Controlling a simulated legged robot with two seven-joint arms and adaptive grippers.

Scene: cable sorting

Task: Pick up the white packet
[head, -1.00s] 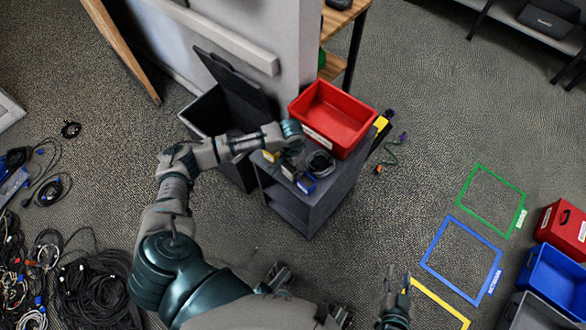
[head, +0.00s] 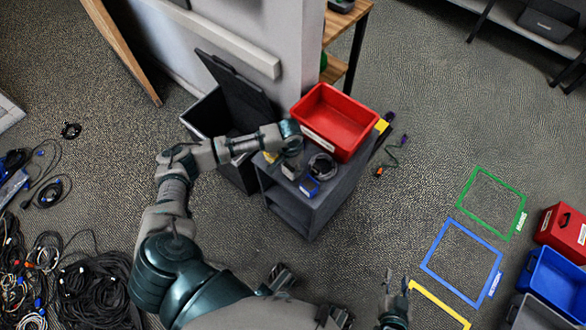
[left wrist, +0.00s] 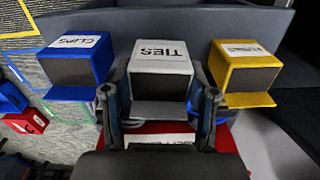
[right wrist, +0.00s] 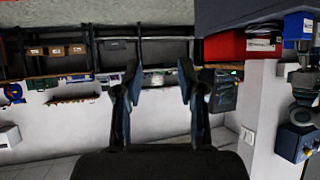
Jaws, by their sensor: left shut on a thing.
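The white packet is a small open-fronted white box labelled TIES (left wrist: 162,60), in the middle of the left wrist view. My left gripper (left wrist: 160,95) has one finger on each side of it and is shut on it. In the head view my left gripper (head: 292,156) is over the top of the grey cart, and the wrist largely hides the white packet. My right gripper (right wrist: 158,72) is open and empty, far from the cart; in the head view it is low, right of centre.
A blue box labelled CLIPS (left wrist: 75,62) and a yellow box (left wrist: 240,70) stand close on either side of the packet. The grey cart (head: 318,205) also carries a red bin (head: 335,118) and a coiled cable (head: 322,165). Cables lie on the floor at the lower left.

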